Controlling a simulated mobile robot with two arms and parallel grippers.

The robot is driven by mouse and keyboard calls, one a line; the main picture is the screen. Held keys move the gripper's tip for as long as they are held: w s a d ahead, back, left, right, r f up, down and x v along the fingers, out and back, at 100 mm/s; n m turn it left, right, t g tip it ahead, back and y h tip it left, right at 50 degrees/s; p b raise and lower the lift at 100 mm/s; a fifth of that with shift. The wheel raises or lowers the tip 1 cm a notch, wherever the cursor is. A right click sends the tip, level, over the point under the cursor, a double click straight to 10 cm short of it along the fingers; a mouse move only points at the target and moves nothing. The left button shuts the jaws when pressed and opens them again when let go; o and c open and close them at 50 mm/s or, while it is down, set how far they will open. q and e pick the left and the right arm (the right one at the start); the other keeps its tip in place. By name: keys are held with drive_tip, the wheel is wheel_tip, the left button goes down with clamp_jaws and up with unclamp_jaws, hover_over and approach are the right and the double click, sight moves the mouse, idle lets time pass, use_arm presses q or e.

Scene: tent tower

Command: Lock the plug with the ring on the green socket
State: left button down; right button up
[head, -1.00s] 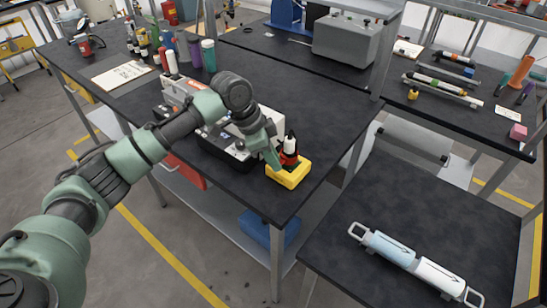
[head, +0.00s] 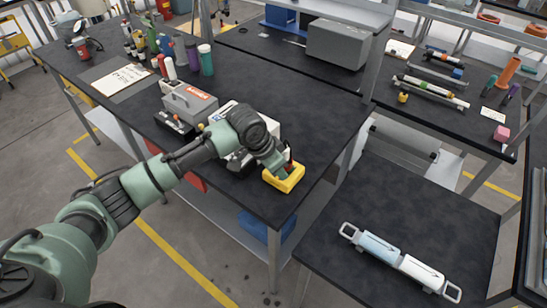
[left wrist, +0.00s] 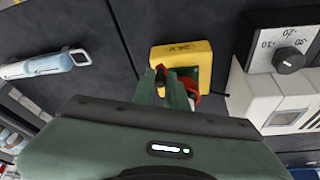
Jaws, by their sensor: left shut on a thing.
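A yellow block (head: 287,181) sits near the front corner of the black bench. A red and dark plug (head: 290,166) stands on it. My left gripper (head: 283,170) is over the block, shut on this plug. In the left wrist view the fingers (left wrist: 164,78) point at the yellow block (left wrist: 196,50), with a dark, red-edged piece between them. A red curved part (left wrist: 193,84) shows beside the right finger. My gripper hides most of the plug, and I cannot tell ring from body. My right gripper is out of view.
A white instrument (head: 236,160) with a dial (left wrist: 289,60) stands close beside the block. A grey case (head: 189,102) and several bottles are further back. A pale blue and white cylinder with handles (head: 400,262) lies on the lower right table. The bench right of the block is clear.

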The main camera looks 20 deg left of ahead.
use_arm(q)
drive_tip(key=n+p, duration=0.1)
drive_tip(key=d+n+p, duration=0.1)
drive_tip(key=p, duration=0.1)
drive_tip(key=d+n+y+p, duration=0.1)
drive_tip(key=shift+w+d+r+n+t, duration=0.2)
drive_tip(key=shift+d+r+n+t, duration=0.05)
drive_tip(key=shift+r+n+t, duration=0.15)
drive_tip(key=shift+w+d+f+n+y+p, duration=0.1)
drive_tip(key=shift+w+d+n+y+p, duration=0.4)
drive_tip(key=shift+n, duration=1)
drive_tip(key=shift+w+d+f+n+y+p, duration=0.2)
drive_tip(key=shift+w+d+n+y, duration=0.5)
drive_tip(key=shift+n, duration=0.8)
drive_tip(key=shift+w+d+f+n+y+p, duration=0.1)
drive_tip(key=shift+w+d+n+y+p, duration=0.4)
drive_tip(key=shift+n, duration=1)
drive_tip(key=shift+w, duration=0.15)
drive_tip(key=shift+r, duration=0.15)
drive_tip(key=c, duration=1.8)
unclamp_jaws()
drive_tip(key=o, duration=0.4)
drive_tip(key=shift+c, duration=0.2)
